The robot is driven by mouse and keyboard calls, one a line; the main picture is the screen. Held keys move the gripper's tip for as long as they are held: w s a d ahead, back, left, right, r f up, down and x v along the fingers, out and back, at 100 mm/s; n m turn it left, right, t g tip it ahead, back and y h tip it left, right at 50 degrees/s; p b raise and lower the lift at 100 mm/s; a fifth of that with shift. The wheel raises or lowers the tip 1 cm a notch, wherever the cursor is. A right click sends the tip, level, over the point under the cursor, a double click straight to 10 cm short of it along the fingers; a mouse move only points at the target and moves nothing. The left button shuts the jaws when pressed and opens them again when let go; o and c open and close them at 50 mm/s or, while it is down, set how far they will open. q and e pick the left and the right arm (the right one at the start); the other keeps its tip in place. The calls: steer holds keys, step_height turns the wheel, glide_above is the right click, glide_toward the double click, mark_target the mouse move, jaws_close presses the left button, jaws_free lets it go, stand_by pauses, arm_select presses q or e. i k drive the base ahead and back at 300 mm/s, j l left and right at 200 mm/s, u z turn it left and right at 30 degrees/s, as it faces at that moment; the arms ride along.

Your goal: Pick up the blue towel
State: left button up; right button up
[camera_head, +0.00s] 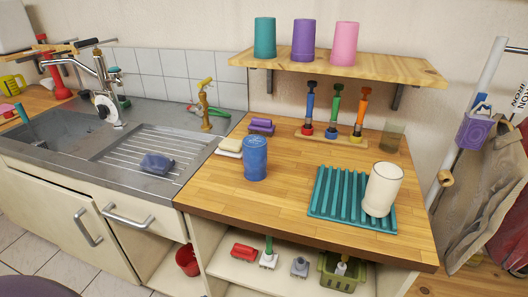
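A small dark blue folded bundle (158,163), the one cloth-like blue thing I can make out, lies on the ribbed metal drainboard (125,152) of the sink. It is too small to tell for certain that it is a towel. Neither my left nor my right gripper shows in the head view.
A blue cylinder (255,158) stands on the wooden counter (220,190), right of the bundle. Pale blocks (230,146) lie by the counter's left edge. A white cup (382,189) stands on a teal ribbed mat (335,193). The tap (105,75) rises behind the sink.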

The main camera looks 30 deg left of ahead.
mark_target(158, 163)
steer(key=u, duration=1.65)
steer(key=j+z, duration=0.1)
steer(key=z, duration=0.7)
steer(key=j+z, duration=0.2)
steer(key=z, duration=0.2)
steer(key=j+z, duration=0.35)
steer(key=k+j+z, duration=0.1)
steer(key=j+z, duration=0.25)
steer(key=k+j+z, duration=0.1)
steer(key=j, duration=0.2)
steer(key=k+j+z, duration=0.1)
steer(key=j, duration=0.15)
steer(key=k+j+z, duration=0.1)
steer(key=j, duration=0.2)
